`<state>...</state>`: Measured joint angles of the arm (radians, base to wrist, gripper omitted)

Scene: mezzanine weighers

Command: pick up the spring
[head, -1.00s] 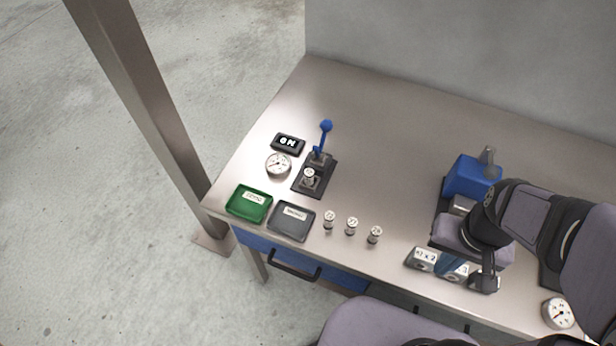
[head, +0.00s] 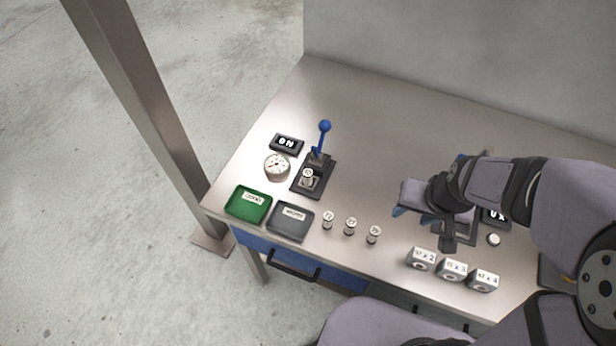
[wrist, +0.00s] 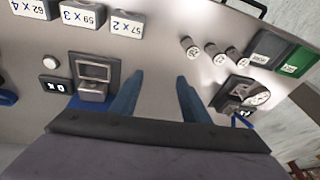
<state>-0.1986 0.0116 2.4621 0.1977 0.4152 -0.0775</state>
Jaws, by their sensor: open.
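Three small pale cylinders with round marked tops stand upright in a row near the table's front: the left one (head: 328,220), the middle one (head: 350,227) and the right one (head: 373,235). They look like springs, but their coils are too small to make out. In the wrist view they are at the upper right, the nearest one (wrist: 190,46) beyond my right fingertip. A similar piece (head: 307,178) sits in the dark lever fixture (head: 322,182). My gripper (wrist: 160,78) is open and empty, its blue fingers apart above bare table. In the head view my gripper (head: 412,214) is right of the row.
A green tray (head: 236,208) and a grey tray (head: 280,230) lie left of the row. Several labelled blocks (head: 452,270) stand at the front right. A dial (head: 277,166) and a black display (head: 287,143) are beside the lever. My arm mostly hides a blue device.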

